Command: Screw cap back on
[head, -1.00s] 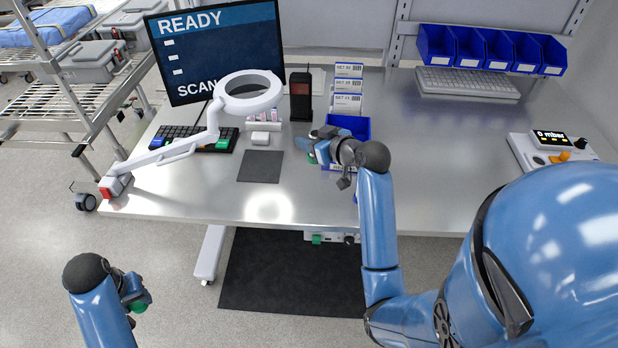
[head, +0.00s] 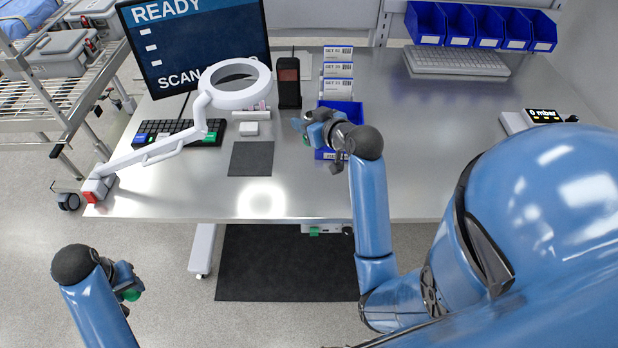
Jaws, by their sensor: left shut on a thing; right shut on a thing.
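My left gripper (head: 129,284) is low at the left, over the floor in front of the bench. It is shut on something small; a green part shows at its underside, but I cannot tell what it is. My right gripper (head: 306,127) is over the bench, just left of and in front of a blue bin (head: 342,108). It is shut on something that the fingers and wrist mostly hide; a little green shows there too. The two grippers are far apart. I cannot make out a cap or the part it belongs to.
The steel bench (head: 430,160) carries a dark mat (head: 251,159), a magnifier lamp (head: 150,155), a monitor (head: 190,45), a small white box (head: 249,128) and a black handset (head: 289,88). A gauge (head: 535,119) stands at the right.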

